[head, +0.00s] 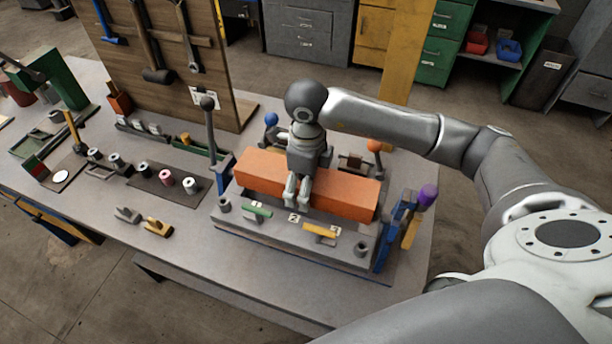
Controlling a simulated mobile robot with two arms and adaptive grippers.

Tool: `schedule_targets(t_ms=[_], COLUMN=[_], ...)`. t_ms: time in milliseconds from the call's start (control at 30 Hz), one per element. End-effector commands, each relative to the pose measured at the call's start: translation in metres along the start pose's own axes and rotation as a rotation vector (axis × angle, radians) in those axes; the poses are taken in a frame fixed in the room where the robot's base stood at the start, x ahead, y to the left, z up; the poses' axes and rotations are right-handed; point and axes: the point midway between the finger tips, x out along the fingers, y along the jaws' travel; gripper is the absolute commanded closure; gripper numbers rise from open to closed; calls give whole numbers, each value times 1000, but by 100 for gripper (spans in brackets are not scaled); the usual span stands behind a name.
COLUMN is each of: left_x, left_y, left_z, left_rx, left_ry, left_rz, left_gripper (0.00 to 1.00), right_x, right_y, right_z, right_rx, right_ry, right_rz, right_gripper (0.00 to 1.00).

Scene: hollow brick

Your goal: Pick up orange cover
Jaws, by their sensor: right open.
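The orange cover (345,198) is a long block-shaped piece lying on a grey fixture (290,232) on the workbench. My right gripper (297,192) is over the middle of the cover, pointing down. Its fingers are open and reach down at the cover's near side. I cannot tell whether they touch it, and the far side of the cover behind the gripper is hidden. My left gripper is not in view.
Levers with a dark knob (208,103), a blue knob (271,119), an orange knob (375,146) and a purple knob (428,194) stand around the fixture. A wooden tool board (160,45) rises behind. Small parts lie on the bench at left.

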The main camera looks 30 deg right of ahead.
Motion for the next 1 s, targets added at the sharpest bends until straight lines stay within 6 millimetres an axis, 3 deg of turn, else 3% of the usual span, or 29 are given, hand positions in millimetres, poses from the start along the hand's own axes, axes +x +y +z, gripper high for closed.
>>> schedule_targets(t_ms=[100,500,800,1000], left_x=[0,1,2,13], left_y=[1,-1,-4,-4], left_z=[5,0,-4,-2], left_rx=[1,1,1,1], left_ry=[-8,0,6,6], left_rz=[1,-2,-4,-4], left_gripper=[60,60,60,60], right_x=[0,0,-2,-11], right_y=[0,0,0,-1], right_z=[0,0,0,1], right_rx=[0,0,0,0], right_ry=[0,0,-1,-3], right_rz=[0,0,-1,-3], right_gripper=[10,62,63,63])
